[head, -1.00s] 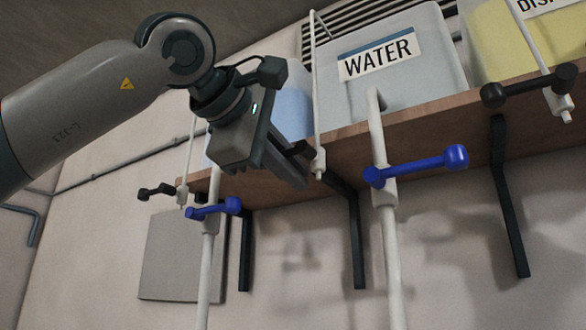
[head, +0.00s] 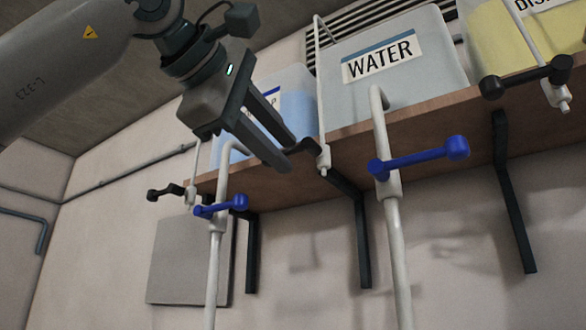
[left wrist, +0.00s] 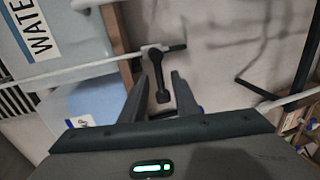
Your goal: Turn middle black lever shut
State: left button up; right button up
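The middle black lever (head: 308,146) sits on a thin white pipe valve (head: 323,158) under the shelf edge, below the WATER drum. In the head view it is partly hidden by my left gripper (head: 287,154), whose fingers are apart and reach down to it from the upper left. In the left wrist view the black lever (left wrist: 157,72) points back toward the gripper, with its knob end between the two fingers of the left gripper (left wrist: 161,82). Whether either finger touches it I cannot tell. My right gripper is not in view.
Blue levers (head: 418,158) and (head: 221,206) sit on thicker white pipes nearby. Other black levers are at the right (head: 527,77) and lower left (head: 171,192). The wooden shelf (head: 440,112) bears the WATER drum (head: 345,98); black brackets (head: 361,235) hang below.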

pick_arm(q)
jog(key=b+v, duration=0.2)
jog(key=v, duration=0.9)
jog(key=shift+a+b, duration=0.15)
jog(key=shift+b, duration=0.2)
jog(key=shift+s+r, duration=0.1)
